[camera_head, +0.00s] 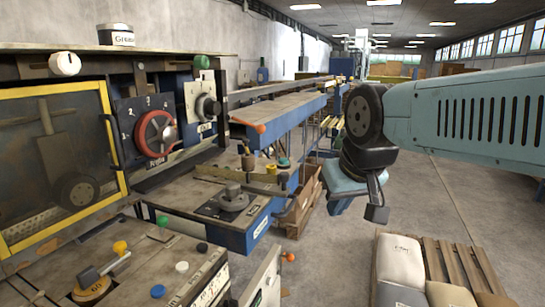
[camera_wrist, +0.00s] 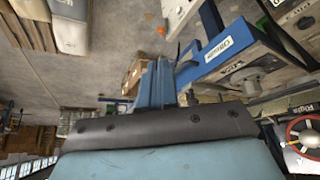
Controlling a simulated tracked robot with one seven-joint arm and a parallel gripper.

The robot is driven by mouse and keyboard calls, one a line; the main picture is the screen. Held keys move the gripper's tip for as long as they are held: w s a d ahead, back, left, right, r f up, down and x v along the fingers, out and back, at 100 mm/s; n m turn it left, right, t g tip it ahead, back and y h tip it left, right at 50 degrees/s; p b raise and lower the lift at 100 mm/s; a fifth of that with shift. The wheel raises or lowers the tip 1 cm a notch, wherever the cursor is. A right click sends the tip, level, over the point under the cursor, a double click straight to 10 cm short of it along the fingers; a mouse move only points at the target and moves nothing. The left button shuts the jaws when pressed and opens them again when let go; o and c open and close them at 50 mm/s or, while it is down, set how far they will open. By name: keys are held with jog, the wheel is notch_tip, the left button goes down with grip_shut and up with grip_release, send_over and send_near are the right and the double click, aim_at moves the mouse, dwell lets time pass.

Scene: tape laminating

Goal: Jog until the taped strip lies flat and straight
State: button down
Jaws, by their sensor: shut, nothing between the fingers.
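My gripper (camera_wrist: 160,68) shows in the wrist view with its blue fingers together and nothing between them. In the head view it hangs below my wrist at the right (camera_head: 338,208), over the aisle and apart from the machine. The machine at the left has a red handwheel (camera_head: 156,133) on a dark dial plate and a grey dial (camera_head: 207,107) beside it. A control panel in front carries a green knob (camera_head: 163,221), a yellow knob (camera_head: 120,247), a white button (camera_head: 182,267) and a blue button (camera_head: 157,291). I cannot make out a taped strip in either view.
A yellow-framed guard window (camera_head: 118,150) stands at the left. A blue bench (camera_head: 232,241) with a round fixture juts toward the aisle. Pale sacks (camera_head: 399,262) lie on a pallet (camera_head: 470,265) at the lower right. The concrete floor (camera_head: 335,255) between is clear.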

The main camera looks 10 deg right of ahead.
notch_tip(320, 180, up, 8)
jog(key=m+t+y, duration=0.2)
jog(key=m+y, duration=0.1)
jog(key=y, duration=0.1)
send_over(286, 160)
jog(key=shift+w+r, duration=0.2)
jog(key=shift+w, duration=0.05)
jog(key=shift+f, duration=0.1)
jog(key=shift+f, duration=4.3)
